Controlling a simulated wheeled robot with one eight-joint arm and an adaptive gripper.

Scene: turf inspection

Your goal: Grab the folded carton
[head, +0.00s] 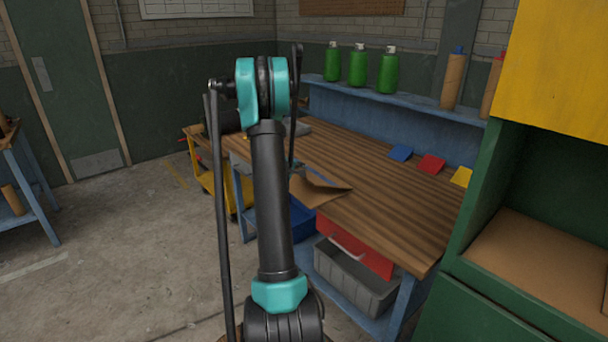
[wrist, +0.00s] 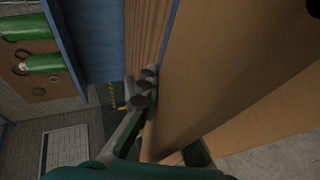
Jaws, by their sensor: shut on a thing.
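The folded carton (head: 318,190) is a flat brown cardboard piece at the near left edge of the workbench, partly hidden behind my arm in the head view. In the wrist view the carton (wrist: 235,85) fills the right side as a large tan panel, close to the camera. My gripper (wrist: 152,108) is shut on the carton's edge; one dark finger shows against its left side, and the other is mostly hidden behind the panel. In the head view my gripper is hidden behind my arm.
The wooden workbench (head: 370,190) has blue, red (head: 431,164) and yellow cards at its back. Green bottles (head: 358,66) stand on the blue shelf. A green cabinet (head: 500,190) stands right; floor is open left.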

